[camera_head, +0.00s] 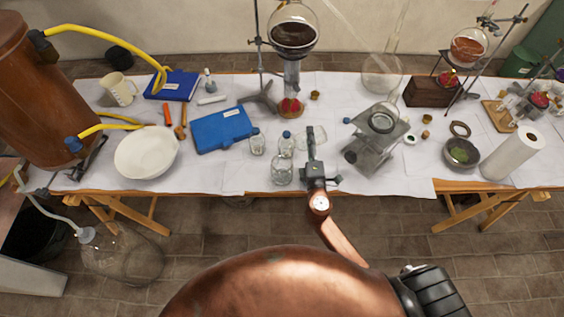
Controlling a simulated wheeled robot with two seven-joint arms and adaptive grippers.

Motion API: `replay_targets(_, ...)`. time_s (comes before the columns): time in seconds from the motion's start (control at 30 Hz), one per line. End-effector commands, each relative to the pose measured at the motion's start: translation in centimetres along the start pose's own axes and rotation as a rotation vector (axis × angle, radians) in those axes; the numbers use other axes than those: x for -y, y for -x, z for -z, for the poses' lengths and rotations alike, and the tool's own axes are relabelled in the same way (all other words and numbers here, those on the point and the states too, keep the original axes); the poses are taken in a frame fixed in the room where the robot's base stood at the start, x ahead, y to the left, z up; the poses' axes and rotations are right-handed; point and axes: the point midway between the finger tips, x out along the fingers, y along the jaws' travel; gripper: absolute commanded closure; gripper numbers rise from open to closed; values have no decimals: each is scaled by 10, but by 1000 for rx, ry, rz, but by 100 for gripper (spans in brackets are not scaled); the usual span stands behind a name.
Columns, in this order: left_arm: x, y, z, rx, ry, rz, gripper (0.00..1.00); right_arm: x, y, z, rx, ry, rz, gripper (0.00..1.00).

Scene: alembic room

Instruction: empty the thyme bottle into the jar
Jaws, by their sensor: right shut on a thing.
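My right gripper (311,140) reaches over the front edge of the table, at the middle. It is shut on a small clear glass thing that I take for the thyme bottle; the fingers hide most of it, and no label or contents can be made out. Just left of the gripper stands a clear glass jar (281,172), upright near the front edge. Behind it are another small glass jar (257,145) and a small glass vessel with a blue top (287,142). I cannot tell which of these is the task's jar. My left gripper is not in view.
A blue case (222,130) and a white bowl (146,152) lie to the left. A metal stand with glassware (376,150) is close on the right. A flask on a stand (293,28) rises behind. A mortar (461,153) and paper roll (513,154) are farther right.

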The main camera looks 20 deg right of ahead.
Motion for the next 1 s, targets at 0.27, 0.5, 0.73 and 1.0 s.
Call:
replay_targets(0.27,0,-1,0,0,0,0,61,-3,0,0,0,26,-12,90)
replay_targets(0.5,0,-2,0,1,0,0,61,-5,0,1,0,41,-18,90)
replay_targets(0.73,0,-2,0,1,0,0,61,-5,0,0,0,41,-17,90)
replay_targets(1.0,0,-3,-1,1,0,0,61,-7,0,1,-1,66,-27,90)
